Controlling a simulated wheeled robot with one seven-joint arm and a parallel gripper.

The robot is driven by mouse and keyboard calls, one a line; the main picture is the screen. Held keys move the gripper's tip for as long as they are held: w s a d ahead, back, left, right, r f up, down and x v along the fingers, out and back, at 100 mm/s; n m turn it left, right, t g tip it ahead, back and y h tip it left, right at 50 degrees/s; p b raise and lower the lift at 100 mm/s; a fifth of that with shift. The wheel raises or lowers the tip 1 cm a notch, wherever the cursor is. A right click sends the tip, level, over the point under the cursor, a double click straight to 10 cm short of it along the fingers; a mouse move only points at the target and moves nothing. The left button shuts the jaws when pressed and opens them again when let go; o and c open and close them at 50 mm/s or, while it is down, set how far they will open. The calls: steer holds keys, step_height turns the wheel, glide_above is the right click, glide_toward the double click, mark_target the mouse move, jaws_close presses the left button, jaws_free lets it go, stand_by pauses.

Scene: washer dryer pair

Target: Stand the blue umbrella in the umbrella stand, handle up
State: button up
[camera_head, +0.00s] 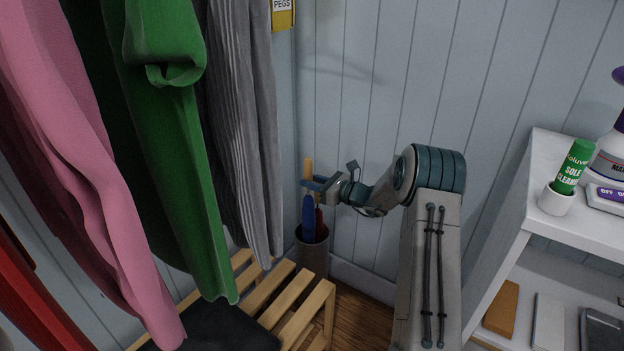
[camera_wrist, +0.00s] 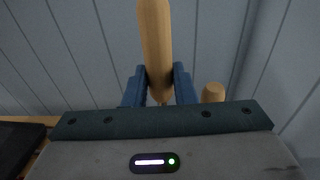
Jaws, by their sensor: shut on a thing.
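The blue umbrella (camera_head: 308,217) is upright, with its wooden handle (camera_head: 308,168) at the top. My gripper (camera_head: 314,184) is shut on it at the handle. In the wrist view the handle (camera_wrist: 155,35) stands between the two blue fingers of my gripper (camera_wrist: 159,88). The umbrella stand (camera_head: 313,262) is a brownish bin on the floor in the corner, directly below. The blue umbrella's lower part meets the stand's mouth; how deep its tip reaches is hidden. A dark red umbrella (camera_head: 319,222) stands in the bin just right of the blue one.
A rounded wooden knob (camera_wrist: 213,92) shows right of my fingers in the wrist view. A slatted wooden bench (camera_head: 290,300) is left of the stand, under hanging clothes (camera_head: 170,150). A white shelf (camera_head: 560,210) with bottles stands at the right. Panelled walls close the corner behind.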

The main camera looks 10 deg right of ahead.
mark_target(312, 200)
steer(key=shift+f+b, duration=1.4)
steer(key=shift+f, duration=1.25)
steer(key=o, duration=1.1)
steer(key=shift+c, duration=0.2)
steer(key=shift+s, duration=0.1)
steer(key=p+v, duration=0.3)
steer(key=v, duration=1)
steer(key=shift+s+d+p, duration=0.2)
steer(key=shift+d+p, duration=0.1)
steer(key=shift+p, duration=0.05)
steer(key=shift+r, duration=0.1)
